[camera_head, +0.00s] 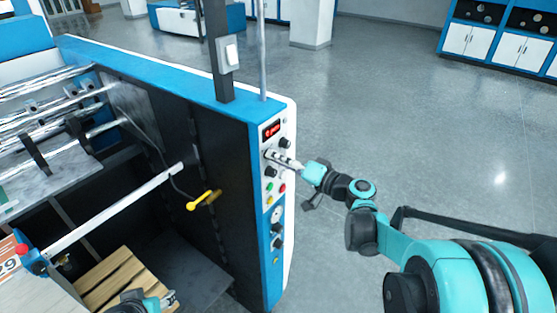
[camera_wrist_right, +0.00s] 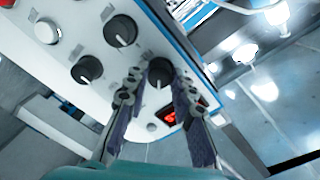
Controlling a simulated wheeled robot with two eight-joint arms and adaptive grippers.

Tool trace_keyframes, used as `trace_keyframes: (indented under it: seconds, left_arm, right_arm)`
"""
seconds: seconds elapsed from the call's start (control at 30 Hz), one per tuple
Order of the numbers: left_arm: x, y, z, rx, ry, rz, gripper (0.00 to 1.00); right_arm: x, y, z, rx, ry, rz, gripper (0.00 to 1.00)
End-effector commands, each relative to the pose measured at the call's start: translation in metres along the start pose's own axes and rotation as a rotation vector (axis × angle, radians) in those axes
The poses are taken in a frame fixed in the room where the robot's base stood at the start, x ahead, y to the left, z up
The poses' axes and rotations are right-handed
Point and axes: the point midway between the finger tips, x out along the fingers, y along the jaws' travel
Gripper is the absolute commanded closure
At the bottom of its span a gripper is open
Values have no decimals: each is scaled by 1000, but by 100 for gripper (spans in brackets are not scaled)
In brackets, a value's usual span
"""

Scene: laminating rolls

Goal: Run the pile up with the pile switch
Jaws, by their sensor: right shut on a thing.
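The control panel (camera_head: 277,180) is a white and blue strip on the end of the machine, with a red display (camera_head: 271,129), black knobs and coloured buttons. My right gripper (camera_head: 270,155) reaches it from the right. In the right wrist view its fingers (camera_wrist_right: 159,85) are closed around the sides of a black rotary knob (camera_wrist_right: 160,70) with a white pointer line, near the display (camera_wrist_right: 169,117). In the head view the fingers hide this knob. A wooden pallet (camera_head: 118,277) lies low inside the machine. Part of my left gripper (camera_head: 146,301) shows at the bottom edge; its fingers are unclear.
A yellow handle (camera_head: 204,199) sticks out from the machine's dark side. A dark post with a light switch box (camera_head: 229,54) and a thin pole (camera_head: 262,50) rise above the panel. Other knobs (camera_wrist_right: 121,30) sit close to the held one. The grey floor (camera_head: 390,120) at right is clear.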

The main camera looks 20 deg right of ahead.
Motion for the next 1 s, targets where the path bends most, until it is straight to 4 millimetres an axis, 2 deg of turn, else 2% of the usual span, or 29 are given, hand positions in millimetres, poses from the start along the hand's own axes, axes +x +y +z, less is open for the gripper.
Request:
trace_keyframes:
  seconds: [0.47, 0.5, 0.57, 0.87, 1.0]
  left_arm:
    - [0, 0, 0, 0, 0, 0, 53]
    - [0, 0, 0, 0, 0, 0, 53]
    - [0, 0, 0, 0, 0, 0, 53]
    - [0, 0, 0, 0, 0, 0, 53]
    - [0, 0, 0, 0, 0, 0, 53]
  right_arm:
    - [0, 0, -1, 16, 1, 0, 100]
    - [0, 0, -1, 16, 1, 0, 68]
    - [0, 0, -1, 15, 1, 0, 54]
    - [-1, 0, -1, 14, 0, 0, 54]
    - [-13, 1, -1, 14, 3, 2, 54]
